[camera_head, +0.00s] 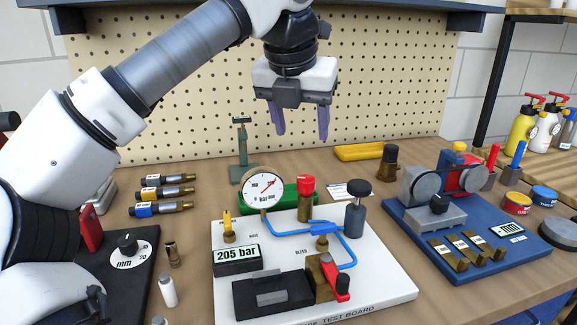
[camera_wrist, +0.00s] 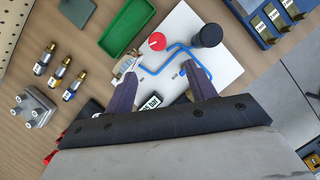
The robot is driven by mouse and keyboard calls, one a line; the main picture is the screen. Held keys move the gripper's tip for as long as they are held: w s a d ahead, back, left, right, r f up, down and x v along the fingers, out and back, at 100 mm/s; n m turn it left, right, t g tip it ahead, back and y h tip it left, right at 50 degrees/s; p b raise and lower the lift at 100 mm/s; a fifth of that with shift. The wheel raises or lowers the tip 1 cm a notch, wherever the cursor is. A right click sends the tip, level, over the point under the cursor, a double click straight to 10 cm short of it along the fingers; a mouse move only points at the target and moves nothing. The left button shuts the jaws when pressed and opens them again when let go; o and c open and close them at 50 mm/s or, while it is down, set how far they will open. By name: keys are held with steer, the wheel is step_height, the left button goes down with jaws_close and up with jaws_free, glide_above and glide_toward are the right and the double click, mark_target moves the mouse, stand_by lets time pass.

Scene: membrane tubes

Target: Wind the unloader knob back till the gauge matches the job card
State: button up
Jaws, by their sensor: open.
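A white test board (camera_head: 390,287) on the bench carries a round dial gauge (camera_head: 264,188) with a red needle pointing to the upper right; its scale is too small to read. A red knob (camera_head: 306,185) on a brass stem stands right of the gauge, and a black knob (camera_head: 355,190) farther right. No readable label says which is the unloader knob. A plate reading "205 bar" (camera_head: 237,258) stands at the board's left. A small white card (camera_head: 350,188) lies behind; its print is unreadable. My gripper (camera_head: 302,136) is open and empty, above the board, fingers down. The red knob also shows in the wrist view (camera_wrist: 157,41).
Blue pipes (camera_head: 345,254) and a red-handled brass valve (camera_head: 330,277) are on the board. A green tray (camera_head: 290,194) sits behind it. A blue machine base (camera_head: 411,225) is at right, with several nozzles (camera_head: 167,192) at left.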

mark_target(306, 178)
steer(key=x, duration=1.4)
steer(key=shift+w+a+r, duration=0.15)
steer(key=shift+w, duration=0.1)
steer(key=c, duration=1)
steer(key=shift+n+b, duration=0.4)
steer(key=shift+b, duration=0.25)
